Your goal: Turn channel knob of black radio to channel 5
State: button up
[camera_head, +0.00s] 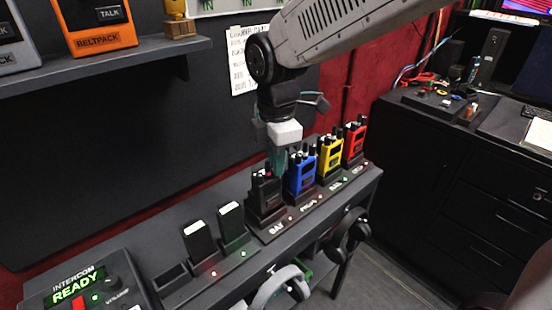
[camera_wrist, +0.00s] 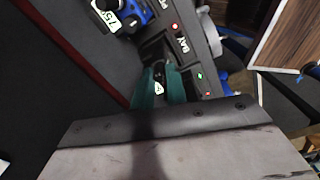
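The black radio (camera_head: 265,192) stands upright in its holder on the shelf in the head view, at the left end of a row of radios. My gripper (camera_head: 277,165) points down over its top, with teal fingers. In the wrist view my gripper (camera_wrist: 160,72) has its two fingers on either side of the radio's top. A small pale label reading 4 (camera_wrist: 158,88) shows in the narrow gap between them. The channel knob is mostly hidden by the fingers. I cannot tell whether the fingers touch it.
A blue radio (camera_head: 300,174) stands close to the right of the black one, then a yellow radio (camera_head: 330,157) and a red radio (camera_head: 354,145). Two dark packs with pale tops stand to the left. An intercom box (camera_head: 85,290) sits at the front left. Headsets hang below the shelf.

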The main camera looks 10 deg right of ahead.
jog(key=o, duration=0.4)
jog(key=shift+r, duration=3.95)
